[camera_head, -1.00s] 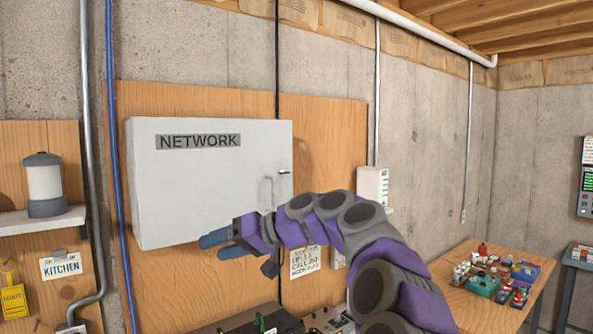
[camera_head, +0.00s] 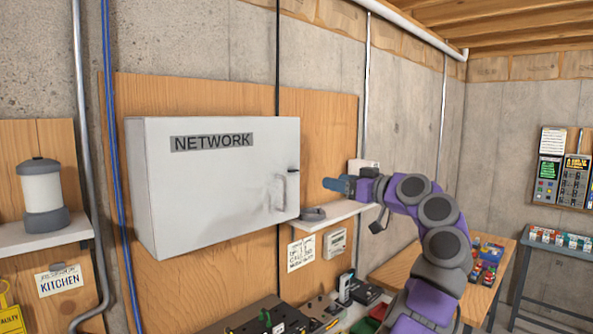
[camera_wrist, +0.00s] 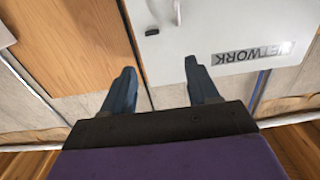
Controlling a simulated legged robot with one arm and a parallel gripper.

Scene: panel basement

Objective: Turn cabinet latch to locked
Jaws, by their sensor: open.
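The white cabinet (camera_head: 215,205) labelled NETWORK hangs on a plywood panel with its door shut. A small dark latch (camera_head: 292,170) sits near the door's right edge, above a pale pull handle (camera_head: 281,192). My gripper (camera_head: 332,185) is to the right of the cabinet, apart from it, pointing left at about handle height. In the wrist view my gripper (camera_wrist: 160,75) is open and empty, with blue fingers spread. The latch (camera_wrist: 152,32) shows beyond the fingers there, with the cabinet door (camera_wrist: 220,30) upside down. Whether the latch is locked is too small to tell.
A small shelf (camera_head: 335,216) with a grey ring-shaped item is right of the cabinet. Below, a bench (camera_head: 265,318) holds dark equipment. A wooden table (camera_head: 400,268) with colourful items stands at right. A blue cable (camera_head: 113,150) and conduit run left of the cabinet.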

